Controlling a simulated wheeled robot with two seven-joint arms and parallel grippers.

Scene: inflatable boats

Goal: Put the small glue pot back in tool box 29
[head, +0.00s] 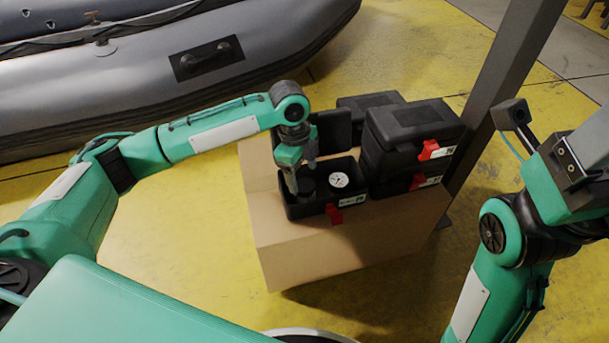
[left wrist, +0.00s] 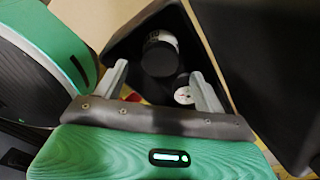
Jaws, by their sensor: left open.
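My left gripper (head: 301,172) points down over an open black tool box (head: 310,209) with a red latch; its label is too small to read. In the left wrist view the gripper (left wrist: 162,84) is open, its two fingers apart. A dark round pot with a pale label (left wrist: 160,55) shows inside the box, beyond and between the fingertips; I cannot tell whether a finger touches it. The pot also shows dark in the head view (head: 306,187), partly hidden by the gripper. A white round dial (head: 339,180) sits beside it in the box.
The box stands on a cardboard carton (head: 300,250). Closed black cases with red latches (head: 415,130) are stacked close at its right. A grey post (head: 510,70) rises behind them. A grey inflatable boat (head: 130,85) lies behind on the left.

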